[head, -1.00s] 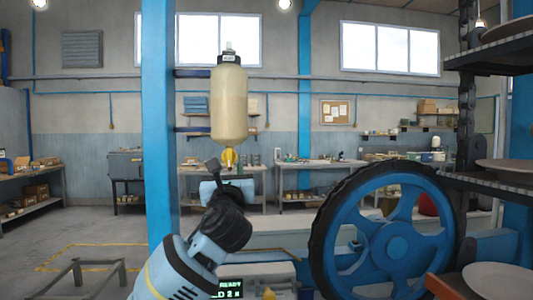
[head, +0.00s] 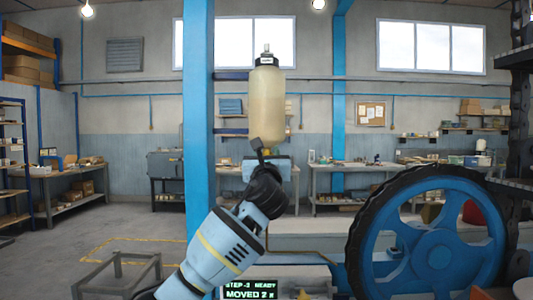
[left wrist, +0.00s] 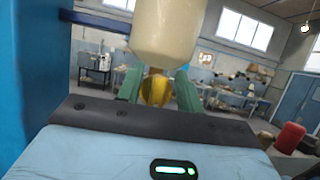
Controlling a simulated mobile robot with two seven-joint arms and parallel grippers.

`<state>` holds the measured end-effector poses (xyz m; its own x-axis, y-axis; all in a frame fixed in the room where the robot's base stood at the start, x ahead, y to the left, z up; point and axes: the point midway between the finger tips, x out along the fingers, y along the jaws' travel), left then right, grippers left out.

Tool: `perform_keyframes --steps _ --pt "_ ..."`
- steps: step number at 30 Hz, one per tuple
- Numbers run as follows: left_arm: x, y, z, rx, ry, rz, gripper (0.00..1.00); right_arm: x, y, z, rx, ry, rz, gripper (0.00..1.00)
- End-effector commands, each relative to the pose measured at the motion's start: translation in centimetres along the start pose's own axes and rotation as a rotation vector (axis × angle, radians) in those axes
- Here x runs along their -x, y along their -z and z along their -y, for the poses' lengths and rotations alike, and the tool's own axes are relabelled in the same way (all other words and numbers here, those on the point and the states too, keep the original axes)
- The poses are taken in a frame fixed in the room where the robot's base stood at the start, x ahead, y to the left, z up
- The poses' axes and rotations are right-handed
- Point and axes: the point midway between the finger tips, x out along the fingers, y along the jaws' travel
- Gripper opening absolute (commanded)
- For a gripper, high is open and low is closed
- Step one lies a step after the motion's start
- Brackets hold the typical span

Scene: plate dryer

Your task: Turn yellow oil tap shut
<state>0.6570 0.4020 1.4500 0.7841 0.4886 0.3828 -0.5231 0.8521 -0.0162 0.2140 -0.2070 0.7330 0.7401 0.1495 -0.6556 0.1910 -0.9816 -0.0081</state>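The yellow oil tap (left wrist: 155,89) sits under the pale oil bottle (left wrist: 168,32) in the left wrist view. The bottle (head: 267,105) hangs upright with a black cap in the head view, where my gripper hides the tap. My left gripper (left wrist: 158,90) has its two green fingers on either side of the tap. They stand apart, and a small gap seems to show on the right side. In the head view the left gripper (head: 267,158) is just below the bottle, its fingers hidden. My right gripper is in neither view.
A blue post (head: 198,150) stands just left of the bottle. A large blue wheel with a black rim (head: 435,245) is at the right, near dark shelving (head: 515,185). Workbenches stand farther back.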

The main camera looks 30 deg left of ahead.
Motion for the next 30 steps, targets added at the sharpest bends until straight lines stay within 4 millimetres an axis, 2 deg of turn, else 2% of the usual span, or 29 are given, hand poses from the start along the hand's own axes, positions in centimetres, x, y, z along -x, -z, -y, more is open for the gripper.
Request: perform_keyframes --steps 13,21,30 --pt "-0.69 0.02 0.02 0.000 0.001 0.000 0.36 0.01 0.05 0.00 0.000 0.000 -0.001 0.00" --pt "-0.68 0.11 0.01 -0.001 0.000 -0.002 0.01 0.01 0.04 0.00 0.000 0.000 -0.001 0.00" --pt "-0.67 0.41 0.03 0.011 -0.006 -0.006 0.00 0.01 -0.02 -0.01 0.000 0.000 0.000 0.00"
